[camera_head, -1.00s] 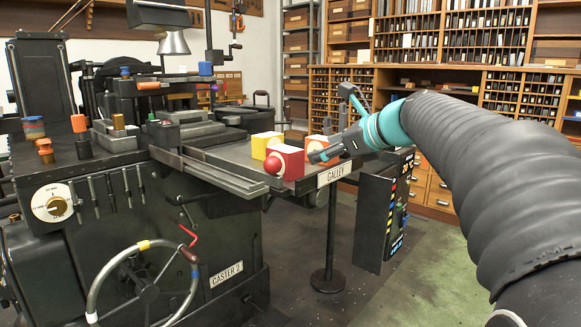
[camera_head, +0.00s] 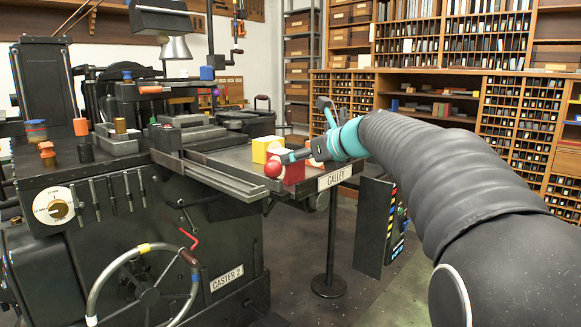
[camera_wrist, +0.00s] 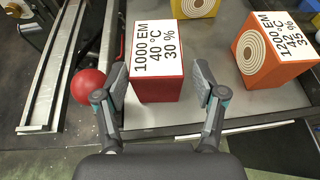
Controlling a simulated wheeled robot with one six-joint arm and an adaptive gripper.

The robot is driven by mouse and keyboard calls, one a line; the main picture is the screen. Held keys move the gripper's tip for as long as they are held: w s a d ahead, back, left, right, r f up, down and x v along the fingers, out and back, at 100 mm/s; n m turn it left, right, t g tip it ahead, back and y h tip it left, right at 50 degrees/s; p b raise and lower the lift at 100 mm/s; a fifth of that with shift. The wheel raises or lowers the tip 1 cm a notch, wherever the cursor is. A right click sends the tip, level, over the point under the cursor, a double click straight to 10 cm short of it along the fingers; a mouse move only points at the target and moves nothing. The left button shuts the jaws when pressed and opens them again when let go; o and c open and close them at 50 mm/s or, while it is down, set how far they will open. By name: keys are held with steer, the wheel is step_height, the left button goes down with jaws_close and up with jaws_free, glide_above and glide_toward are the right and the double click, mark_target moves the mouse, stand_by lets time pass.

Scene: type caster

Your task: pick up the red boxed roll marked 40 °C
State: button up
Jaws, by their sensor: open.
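The red boxed roll (camera_wrist: 157,87) stands on the galley table in the wrist view. Its white top label reads 1000 EM, 40 °C, 30 %. In the head view the red box (camera_head: 293,172) is partly covered by my gripper. My gripper (camera_wrist: 161,88) is open, with one finger to the left of the red box and one to the right. The box reaches into the space between the fingertips, with a small gap at the right. A red ball (camera_wrist: 88,86) sits just left of the box, next to my left finger; it also shows in the head view (camera_head: 273,169).
An orange box (camera_wrist: 270,58) marked 42 °C stands to the right, and a yellow box (camera_wrist: 196,8) stands behind. A metal rail (camera_wrist: 60,65) runs along the left. Bare galley surface (camera_wrist: 222,75) lies between the red and orange boxes.

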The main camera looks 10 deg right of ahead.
steer(key=shift+x, duration=2.65)
steer(key=shift+s+a+r, duration=0.1)
steer(key=shift+a+r, duration=0.05)
steer(key=c, duration=1)
